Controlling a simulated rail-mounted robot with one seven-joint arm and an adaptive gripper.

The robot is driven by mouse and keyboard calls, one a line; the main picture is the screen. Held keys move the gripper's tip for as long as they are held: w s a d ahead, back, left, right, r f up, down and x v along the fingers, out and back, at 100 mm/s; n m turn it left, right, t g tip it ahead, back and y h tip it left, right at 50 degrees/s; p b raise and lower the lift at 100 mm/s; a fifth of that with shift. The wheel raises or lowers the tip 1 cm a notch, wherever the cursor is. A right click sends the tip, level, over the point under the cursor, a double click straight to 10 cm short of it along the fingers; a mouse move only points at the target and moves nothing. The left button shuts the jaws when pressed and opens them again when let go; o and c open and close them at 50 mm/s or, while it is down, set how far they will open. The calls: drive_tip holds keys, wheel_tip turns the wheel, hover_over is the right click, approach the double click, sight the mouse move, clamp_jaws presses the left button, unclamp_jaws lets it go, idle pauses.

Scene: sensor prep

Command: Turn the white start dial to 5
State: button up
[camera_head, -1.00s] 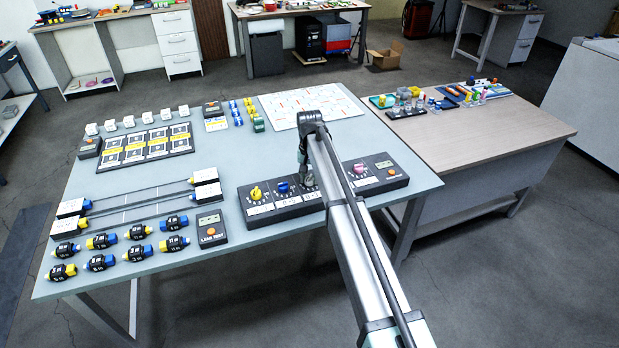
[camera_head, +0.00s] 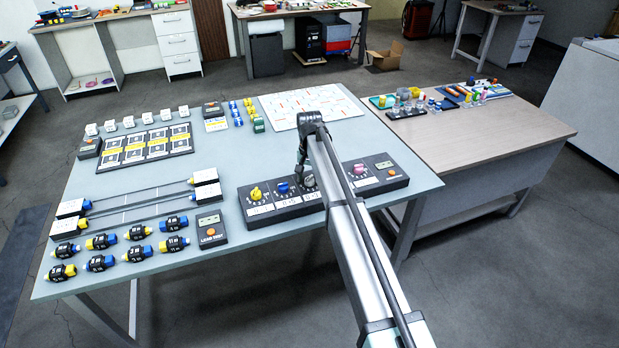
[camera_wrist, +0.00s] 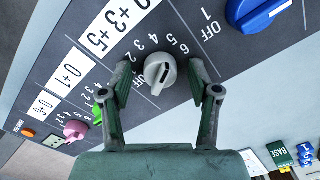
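The white dial (camera_wrist: 160,73) shows in the wrist view on a dark panel (camera_wrist: 240,65).
A blue dial (camera_wrist: 258,12) is close on the right in the wrist view, with a green dial (camera_wrist: 98,113) and a pink dial (camera_wrist: 75,130) at left. A yellow dial (camera_head: 256,193) is at the panel's left end in the head view. A LEAK TEST box (camera_head: 211,230) lies left of the panel.

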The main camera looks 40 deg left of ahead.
sight(310, 177)
drive_tip(key=shift+r, duration=0.15)
wheel_tip(310, 177, up, 12)
idle(0.7)
